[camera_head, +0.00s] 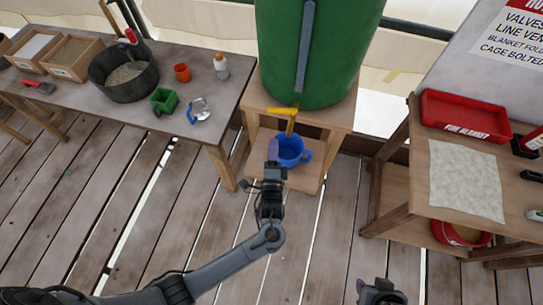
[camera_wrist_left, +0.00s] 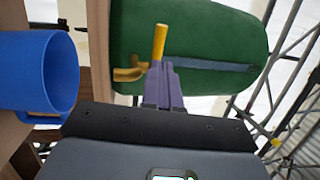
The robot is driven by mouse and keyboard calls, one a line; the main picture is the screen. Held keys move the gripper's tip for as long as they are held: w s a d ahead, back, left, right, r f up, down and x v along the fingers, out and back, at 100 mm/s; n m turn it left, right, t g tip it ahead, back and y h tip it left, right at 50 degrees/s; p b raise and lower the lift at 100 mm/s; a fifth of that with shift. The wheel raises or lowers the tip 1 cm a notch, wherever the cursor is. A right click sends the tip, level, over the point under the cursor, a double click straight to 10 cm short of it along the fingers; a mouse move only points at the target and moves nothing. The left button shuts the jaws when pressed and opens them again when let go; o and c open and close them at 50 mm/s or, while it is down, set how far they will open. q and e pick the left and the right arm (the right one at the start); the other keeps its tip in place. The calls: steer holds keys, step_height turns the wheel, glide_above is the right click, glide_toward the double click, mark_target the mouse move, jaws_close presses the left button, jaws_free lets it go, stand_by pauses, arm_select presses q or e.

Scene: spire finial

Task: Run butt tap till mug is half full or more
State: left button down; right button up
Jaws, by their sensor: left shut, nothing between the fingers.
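The green butt (camera_head: 315,60) stands on a wooden stand, with a yellow tap (camera_head: 283,112) low on its front. The blue mug (camera_head: 296,152) is upright on the stand's lower shelf, below the tap, its handle to the right. My left gripper (camera_head: 272,150) is shut and empty, in front of the mug's left side. In the left wrist view, its purple fingertips (camera_wrist_left: 160,66) are close to the yellow tap (camera_wrist_left: 158,45); I cannot tell if they touch. The mug (camera_wrist_left: 35,75) is at the left there. Its water level is hidden. My right gripper (camera_head: 382,292) is at the bottom edge.
The left table holds a black bucket (camera_head: 124,75), an orange cup (camera_head: 182,72), a green container (camera_head: 164,101) and a bottle (camera_head: 221,66). The right bench holds a red tray (camera_head: 464,116) and pale cloth (camera_head: 466,180). The plank floor (camera_head: 325,225) in front is clear.

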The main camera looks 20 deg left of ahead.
mark_target(281, 111)
arm_select(q)
steer(key=x, duration=0.9)
steer(key=shift+b, duration=0.4)
arm_select(e)
steer(key=shift+a+f, duration=0.15)
steer(key=shift+f, duration=0.25)
steer(key=shift+r, duration=0.1)
